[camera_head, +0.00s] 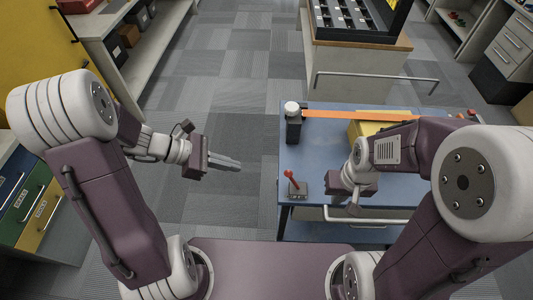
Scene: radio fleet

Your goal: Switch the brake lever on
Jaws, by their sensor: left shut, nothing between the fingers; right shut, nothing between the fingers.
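The brake lever (290,177) has a red knob on a small grey base. It sits on the near left corner of the blue cart top (322,140), and its stick leans a little to the left. My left gripper (238,166) is shut and empty over the floor, to the left of the cart and apart from the lever. My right gripper (354,208) is shut and empty above the near edge of the cart, to the right of the lever and apart from it. The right forearm hides part of the cart top.
A black bottle with a white cap (293,130) stands behind the lever. An orange strip (345,115) and a yellow box (368,129) lie further back. A metal handle bar (370,221) runs along the cart's front. Grey carpet (230,100) is open left of the cart.

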